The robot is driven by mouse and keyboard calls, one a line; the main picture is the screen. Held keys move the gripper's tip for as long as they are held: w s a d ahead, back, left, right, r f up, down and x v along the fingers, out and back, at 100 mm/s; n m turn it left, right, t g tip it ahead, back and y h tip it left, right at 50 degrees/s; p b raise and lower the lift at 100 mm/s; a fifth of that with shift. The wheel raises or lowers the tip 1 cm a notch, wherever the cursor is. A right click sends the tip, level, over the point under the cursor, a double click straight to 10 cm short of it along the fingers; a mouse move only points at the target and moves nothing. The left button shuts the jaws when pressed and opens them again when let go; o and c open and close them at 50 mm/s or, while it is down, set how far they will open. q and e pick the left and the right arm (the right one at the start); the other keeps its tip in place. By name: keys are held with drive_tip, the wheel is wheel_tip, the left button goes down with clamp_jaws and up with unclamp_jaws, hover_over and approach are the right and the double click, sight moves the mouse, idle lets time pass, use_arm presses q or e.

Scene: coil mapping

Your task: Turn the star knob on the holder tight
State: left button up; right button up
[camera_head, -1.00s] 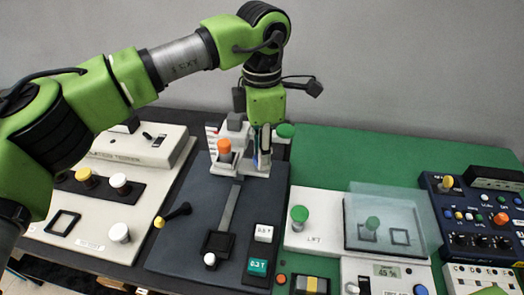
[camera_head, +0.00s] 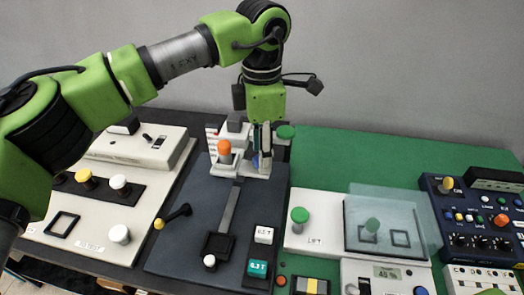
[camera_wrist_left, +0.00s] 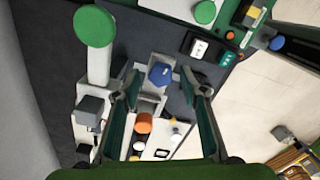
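The blue star knob (camera_wrist_left: 160,74) sits on the white holder (camera_head: 247,168) at the back of the dark base. In the left wrist view it lies between the two fingers of my left gripper (camera_wrist_left: 160,88), with a gap on each side. The left gripper is open and points down; in the head view it (camera_head: 262,160) is at the holder's right side and mostly hides the knob. An orange cap (camera_head: 224,148) tops a post on the holder, left of the fingers. My right gripper is not in view.
A green-topped post (camera_head: 286,132) stands close to the right of the gripper. A beige panel with knobs (camera_head: 100,235) lies left; a clear plate (camera_head: 395,215) and a blue instrument (camera_head: 470,215) lie right.

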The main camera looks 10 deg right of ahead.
use_arm(q)
wheel_tip(320, 180, up, 11)
drive_tip(key=shift+r, duration=0.2)
idle(0.3)
